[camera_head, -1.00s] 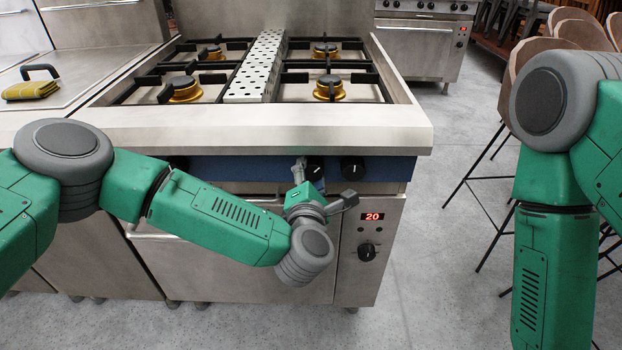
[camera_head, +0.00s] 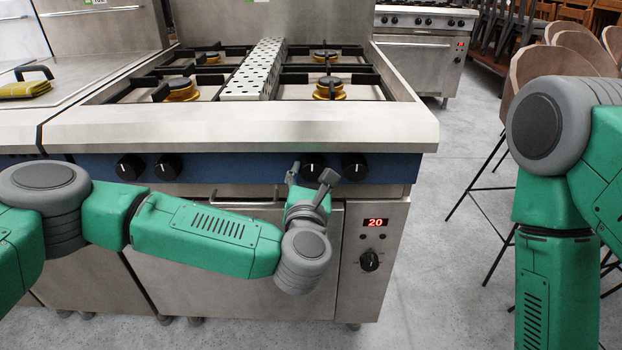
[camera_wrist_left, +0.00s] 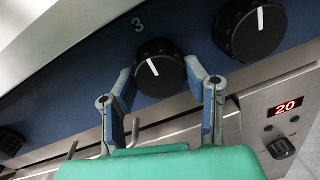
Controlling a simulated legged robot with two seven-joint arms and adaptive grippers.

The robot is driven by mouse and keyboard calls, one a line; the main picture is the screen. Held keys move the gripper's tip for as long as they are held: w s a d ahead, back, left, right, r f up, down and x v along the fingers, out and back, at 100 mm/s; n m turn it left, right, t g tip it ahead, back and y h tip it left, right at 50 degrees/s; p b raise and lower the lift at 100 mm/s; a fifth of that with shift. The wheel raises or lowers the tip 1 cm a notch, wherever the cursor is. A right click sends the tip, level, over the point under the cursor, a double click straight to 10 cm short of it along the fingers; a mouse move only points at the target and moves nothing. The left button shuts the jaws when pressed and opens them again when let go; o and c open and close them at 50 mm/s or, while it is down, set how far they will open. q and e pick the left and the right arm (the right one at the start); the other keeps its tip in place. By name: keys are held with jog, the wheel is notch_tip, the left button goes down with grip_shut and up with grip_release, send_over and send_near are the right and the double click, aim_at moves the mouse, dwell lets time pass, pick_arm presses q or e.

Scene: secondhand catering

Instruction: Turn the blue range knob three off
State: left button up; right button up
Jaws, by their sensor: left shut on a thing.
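Knob three (camera_head: 313,168) is a round black knob with a white line, on the blue front panel (camera_head: 230,167) of the range. In the left wrist view, knob three (camera_wrist_left: 158,66) sits below a printed "3", its white line tilted slightly left of upright. My left gripper (camera_head: 311,178) is at it from below, and in the left wrist view my left gripper (camera_wrist_left: 160,74) has one finger on each side, shut on the knob. My right gripper is out of view; only my right arm shows.
Another black knob (camera_head: 354,167) is close to the right of knob three. Two more knobs are further left. An oven handle runs below the panel. A display (camera_head: 376,222) reads 20 above a lower knob (camera_head: 369,261). Chairs (camera_head: 560,75) stand at the right.

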pick_arm(q)
jog(key=shift+f, duration=0.3)
jog(key=o, duration=1.1)
jog(key=shift+w, duration=0.1)
jog(key=shift+o, duration=0.2)
jog(key=shift+r, duration=0.1)
jog(key=shift+s, duration=0.25)
jog(key=s, duration=1.1)
jog(key=shift+s+a, duration=0.25)
jog(key=shift+a, duration=0.05)
